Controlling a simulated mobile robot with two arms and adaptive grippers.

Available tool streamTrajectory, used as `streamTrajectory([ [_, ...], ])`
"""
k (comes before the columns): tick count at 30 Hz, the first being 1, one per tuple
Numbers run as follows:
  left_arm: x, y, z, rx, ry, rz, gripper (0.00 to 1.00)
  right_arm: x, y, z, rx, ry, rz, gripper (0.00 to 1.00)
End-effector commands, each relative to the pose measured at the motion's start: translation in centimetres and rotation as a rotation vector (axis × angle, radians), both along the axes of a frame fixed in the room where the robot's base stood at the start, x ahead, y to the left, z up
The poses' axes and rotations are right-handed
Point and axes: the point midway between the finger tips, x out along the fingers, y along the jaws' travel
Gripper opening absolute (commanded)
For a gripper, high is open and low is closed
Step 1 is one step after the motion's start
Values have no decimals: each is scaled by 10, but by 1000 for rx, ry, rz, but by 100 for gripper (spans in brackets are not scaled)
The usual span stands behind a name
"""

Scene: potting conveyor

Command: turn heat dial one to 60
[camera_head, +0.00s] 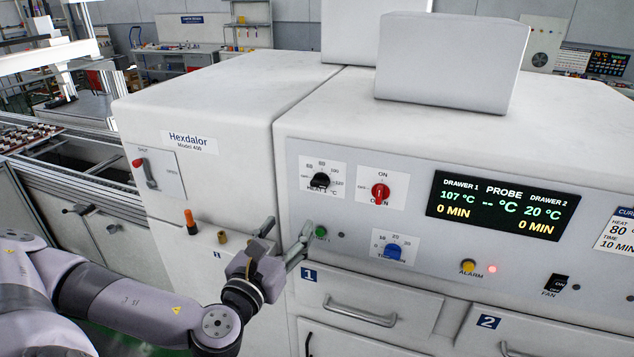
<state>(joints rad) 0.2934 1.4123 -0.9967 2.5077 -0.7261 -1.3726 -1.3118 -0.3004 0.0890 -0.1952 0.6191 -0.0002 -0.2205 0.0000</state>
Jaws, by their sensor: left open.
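The heat dial one (320,181) is a black knob on a white plate marked HEAT 1, at the left of the oven's front panel. The plate carries numbers around the knob; the exact pointer position is too small to read. My left gripper (285,232) is below and left of the dial, with its fingers spread and nothing between them. It is apart from the dial, and its right finger is near a green button. My right gripper is not in view.
A red ON knob (380,193) sits right of the dial, and a blue timer knob (393,250) below that. The display (502,205) reads 107 °C for drawer 1 and 20 °C for drawer 2. Drawer one's handle (360,311) sticks out below the panel.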

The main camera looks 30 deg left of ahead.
Motion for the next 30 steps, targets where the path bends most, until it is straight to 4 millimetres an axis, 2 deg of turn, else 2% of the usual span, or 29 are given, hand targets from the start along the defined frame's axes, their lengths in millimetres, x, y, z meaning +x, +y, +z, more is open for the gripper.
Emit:
streamTrajectory([
  [1,6,1,-4,1,-4,1,55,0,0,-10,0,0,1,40],
  [6,26,7,-7,-2,-7,1,55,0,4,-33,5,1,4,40],
  [20,52,12,-7,-4,-6,-1,55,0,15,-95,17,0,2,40],
  [21,62,15,3,-7,-4,2,55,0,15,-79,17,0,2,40],
  [22,68,17,4,-8,-3,2,55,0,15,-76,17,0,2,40],
  [30,121,29,3,-8,-2,2,55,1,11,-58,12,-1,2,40],
])
